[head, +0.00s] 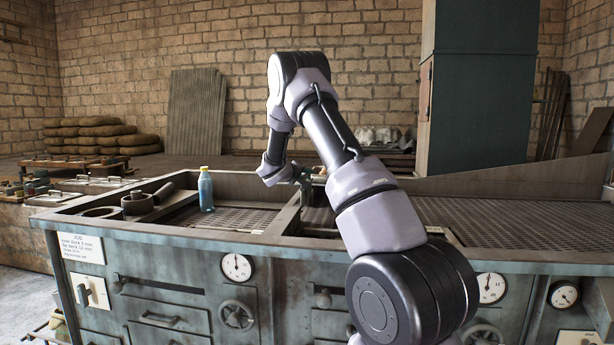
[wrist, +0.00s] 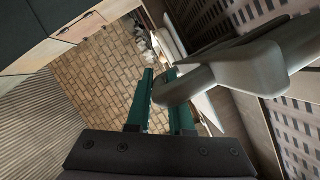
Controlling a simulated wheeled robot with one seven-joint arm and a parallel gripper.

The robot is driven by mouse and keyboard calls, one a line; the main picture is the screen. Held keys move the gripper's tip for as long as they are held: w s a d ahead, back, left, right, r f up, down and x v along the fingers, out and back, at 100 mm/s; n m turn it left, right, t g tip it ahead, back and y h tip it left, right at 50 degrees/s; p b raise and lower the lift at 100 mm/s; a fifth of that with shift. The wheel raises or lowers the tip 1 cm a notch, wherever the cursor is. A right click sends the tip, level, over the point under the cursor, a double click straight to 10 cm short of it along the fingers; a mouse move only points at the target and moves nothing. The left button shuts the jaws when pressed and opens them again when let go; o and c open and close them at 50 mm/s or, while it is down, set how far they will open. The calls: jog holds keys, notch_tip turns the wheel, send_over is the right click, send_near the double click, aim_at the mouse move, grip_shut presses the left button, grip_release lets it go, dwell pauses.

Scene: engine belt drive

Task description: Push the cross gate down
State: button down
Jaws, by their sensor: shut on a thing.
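The cross gate (head: 289,217) appears to be the upright metal divider across the bench, between its left and right trays. My gripper (head: 300,174) is at the upper end of this divider, mostly hidden behind my arm in the head view. In the wrist view, the teal fingers of my gripper (wrist: 161,80) are shut on the end of a thick grey bent handle (wrist: 235,72). The handle runs off to the right. Its join to the gate is not clear in either view.
The perforated tray (head: 500,222) on the right is clear. A tall teal column (head: 482,95) rises behind it. Dials and handwheels line the bench front.

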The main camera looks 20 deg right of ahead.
notch_tip(320, 180, down, 6)
jog(key=shift+r, duration=0.1)
dwell(0.4)
jog(key=c, duration=1.1)
grip_release()
jog(key=shift+a, duration=0.1)
jog(key=shift+s, duration=0.1)
jog(key=v, duration=1)
jog(key=shift+s+a+r, duration=0.15)
jog(key=shift+a+r, duration=0.05)
jog(key=shift+a, duration=0.1)
